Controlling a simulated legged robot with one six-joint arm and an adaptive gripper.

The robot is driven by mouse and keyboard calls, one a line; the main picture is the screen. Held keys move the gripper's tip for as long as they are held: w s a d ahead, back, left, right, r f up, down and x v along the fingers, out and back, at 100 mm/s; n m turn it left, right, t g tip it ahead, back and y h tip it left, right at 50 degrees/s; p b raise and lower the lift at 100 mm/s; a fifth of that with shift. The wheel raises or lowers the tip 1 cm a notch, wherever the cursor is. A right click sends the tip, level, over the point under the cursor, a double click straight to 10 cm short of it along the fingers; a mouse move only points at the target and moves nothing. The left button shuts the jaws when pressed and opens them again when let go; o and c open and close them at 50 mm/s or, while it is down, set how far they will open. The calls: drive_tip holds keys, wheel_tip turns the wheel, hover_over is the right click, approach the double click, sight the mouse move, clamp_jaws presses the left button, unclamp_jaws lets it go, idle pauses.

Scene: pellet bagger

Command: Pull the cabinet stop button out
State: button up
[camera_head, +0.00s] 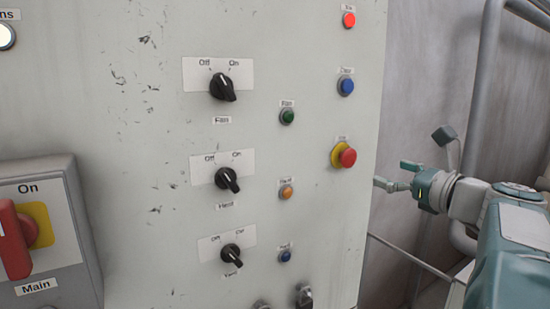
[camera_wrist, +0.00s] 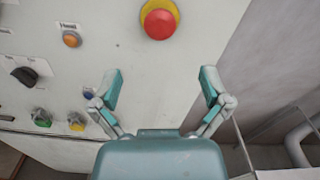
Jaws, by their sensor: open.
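The cabinet stop button (camera_head: 347,157) is a red mushroom knob on a yellow ring, on the right side of the pale cabinet front (camera_head: 320,230). In the wrist view the stop button (camera_wrist: 159,20) is at the top, beyond my fingertips and above the gap between them. My gripper (camera_head: 394,174) is right of and slightly below the button in the head view, apart from it. Its two teal fingers are spread wide and empty, as the wrist view of my gripper (camera_wrist: 160,88) also shows.
Three black rotary switches, including the Fan switch (camera_head: 223,87), are on the cabinet. A green button (camera_head: 287,116), an orange button (camera_head: 286,192) and a blue button (camera_head: 346,86) are near the stop button. A red Main handle (camera_head: 14,240) is at left. A grey pipe (camera_head: 484,80) stands at right.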

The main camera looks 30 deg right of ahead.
sight(352, 160)
drive_tip(key=w, duration=0.6)
drive_tip(key=w+a, duration=0.1)
drive_tip(key=w, duration=0.2)
drive_tip(key=shift+w, duration=0.2)
drive_tip(key=shift+w+d, duration=0.1)
drive_tip(key=shift+w, duration=0.6)
drive_tip(key=shift+d, duration=0.1)
